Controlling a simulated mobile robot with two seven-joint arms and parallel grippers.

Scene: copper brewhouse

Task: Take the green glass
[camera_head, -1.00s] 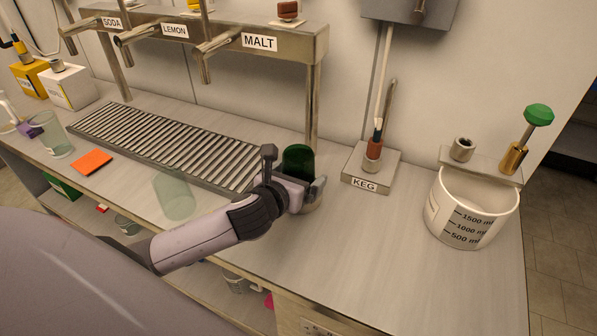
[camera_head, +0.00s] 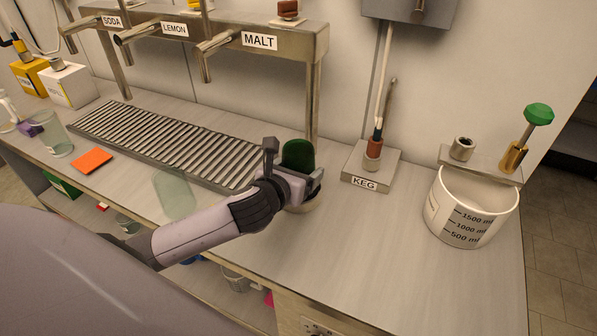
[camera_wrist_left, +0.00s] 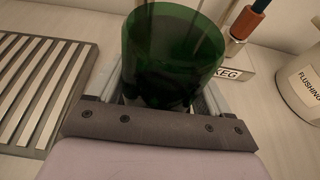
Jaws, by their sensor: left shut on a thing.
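The dark green glass (camera_head: 297,153) stands upright at the right end of the drip grating. My left gripper (camera_head: 304,182) is shut on it, with a finger on each side. In the left wrist view the green glass (camera_wrist_left: 172,48) fills the space between the fingers, its open rim toward the camera. The lower part of the glass is hidden behind my gripper. A pale round shape shows under the gripper, and I cannot tell whether the glass touches it. My right gripper is not in view.
The drip grating (camera_head: 165,143) lies left of the glass, below the MALT tap (camera_head: 205,66). A pale green clear glass (camera_head: 174,194) and an orange square (camera_head: 92,161) are on the counter. The KEG stand (camera_head: 372,168) and a white measuring bucket (camera_head: 470,212) are right. Counter front right is clear.

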